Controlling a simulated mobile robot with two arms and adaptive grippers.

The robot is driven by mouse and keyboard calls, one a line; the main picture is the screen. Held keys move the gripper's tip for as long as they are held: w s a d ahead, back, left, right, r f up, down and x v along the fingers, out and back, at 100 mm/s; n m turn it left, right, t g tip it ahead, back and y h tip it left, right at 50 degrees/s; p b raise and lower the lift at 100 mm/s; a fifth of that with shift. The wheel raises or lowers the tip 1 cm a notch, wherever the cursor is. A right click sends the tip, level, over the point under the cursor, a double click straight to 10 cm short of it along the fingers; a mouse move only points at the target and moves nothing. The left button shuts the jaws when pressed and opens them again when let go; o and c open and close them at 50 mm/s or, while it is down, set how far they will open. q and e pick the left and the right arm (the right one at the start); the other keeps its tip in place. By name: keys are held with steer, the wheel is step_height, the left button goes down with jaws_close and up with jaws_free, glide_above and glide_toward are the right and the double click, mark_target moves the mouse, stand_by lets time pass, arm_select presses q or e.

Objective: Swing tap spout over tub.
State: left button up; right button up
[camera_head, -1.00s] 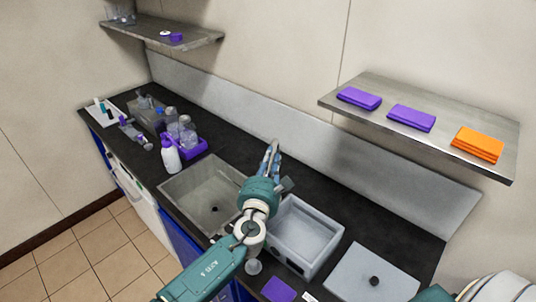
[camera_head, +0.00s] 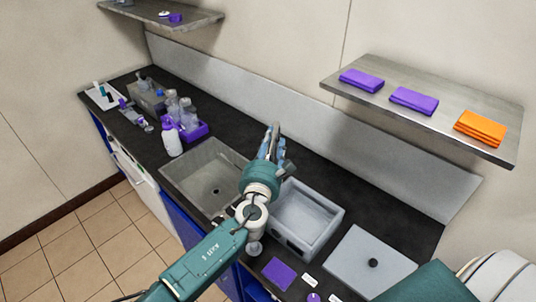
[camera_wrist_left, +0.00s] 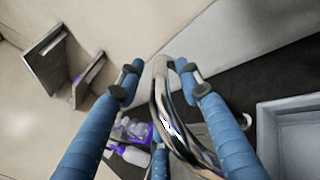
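The tap's curved chrome spout (camera_wrist_left: 168,110) shows in the left wrist view, between the two blue fingers of my left gripper (camera_wrist_left: 160,72). The fingers are apart, with gaps visible on both sides of the spout. In the head view my left gripper (camera_head: 272,140) is at the back of the counter, between the sink and the tub, and it hides most of the tap. The light grey tub (camera_head: 333,212) stands right of the sink (camera_head: 190,172); its rim also shows at the right of the left wrist view (camera_wrist_left: 290,104). My right gripper is out of view.
Bottles in a purple rack (camera_head: 196,132) and a white spray bottle (camera_head: 171,140) stand left of the sink. A grey lid-like panel (camera_head: 350,262) and a purple cloth (camera_head: 279,273) lie right and in front of the tub. A wall shelf (camera_head: 430,125) holds folded cloths.

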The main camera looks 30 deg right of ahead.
mark_target(268, 156)
arm_select(q)
steer(key=v, duration=1.1)
steer(key=shift+s+a, duration=0.15)
steer(key=shift+s, duration=0.05)
